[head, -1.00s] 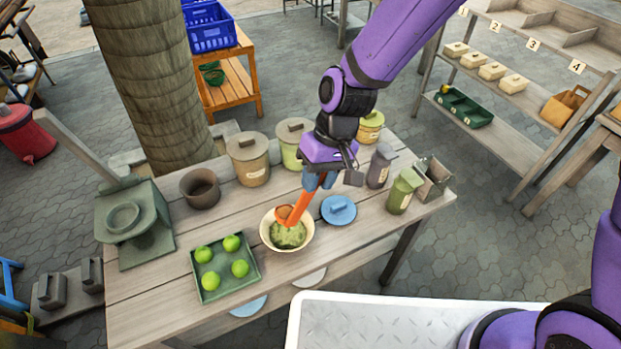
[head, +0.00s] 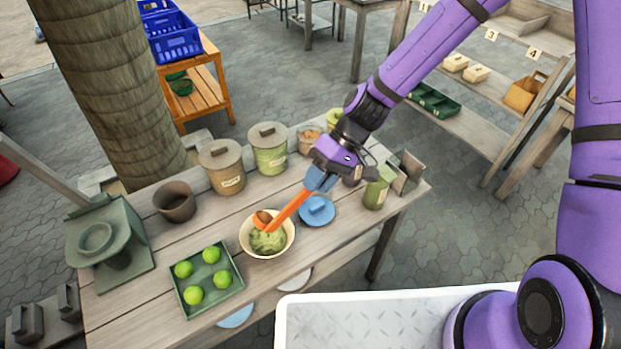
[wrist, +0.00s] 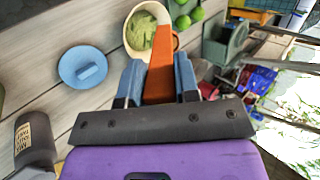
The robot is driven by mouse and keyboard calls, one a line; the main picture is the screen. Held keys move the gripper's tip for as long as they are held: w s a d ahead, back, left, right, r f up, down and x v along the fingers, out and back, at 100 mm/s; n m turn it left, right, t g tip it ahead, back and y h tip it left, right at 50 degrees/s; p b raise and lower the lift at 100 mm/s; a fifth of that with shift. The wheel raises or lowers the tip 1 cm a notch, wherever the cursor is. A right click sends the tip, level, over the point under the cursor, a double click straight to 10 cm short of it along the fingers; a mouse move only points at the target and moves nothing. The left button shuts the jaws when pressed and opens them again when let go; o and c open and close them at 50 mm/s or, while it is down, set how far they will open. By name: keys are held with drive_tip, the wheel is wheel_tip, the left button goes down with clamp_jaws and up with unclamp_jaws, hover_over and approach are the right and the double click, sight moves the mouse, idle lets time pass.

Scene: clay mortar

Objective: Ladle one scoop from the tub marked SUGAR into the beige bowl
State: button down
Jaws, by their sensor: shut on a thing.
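My gripper (head: 320,181), with blue fingers, is shut on the handle of an orange ladle (head: 291,209); the wrist view also shows the handle (wrist: 159,77) between the fingers (wrist: 158,88). The ladle's scoop is over the back part of the beige bowl (head: 246,240) and looks brown inside; whether it touches the contents I cannot tell. Green stuff (head: 268,243) lies in the bowl, also seen in the wrist view (wrist: 141,32). An open tub (head: 308,140) with brownish contents stands behind my gripper. The tub labels are too small to read, so I cannot tell which is SUGAR.
A blue lid (head: 317,211) lies right of the bowl. A green tray (head: 213,283) with limes is at left. Lidded tan (head: 224,170) and green (head: 269,152) tubs and a brown pot (head: 175,203) stand behind. A green canister (head: 377,187) stands at right.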

drive_tip(key=w+d+f+g+y, duration=0.2)
drive_tip(key=d+f+g+y, duration=0.1)
drive_tip(key=f, duration=0.3)
drive_tip(key=shift+w+d+y, duration=0.2)
drive_tip(key=shift+d+y, duration=0.3)
drive_tip(key=shift+y, duration=0.1)
drive_tip(key=shift+f, duration=0.1)
idle(0.4)
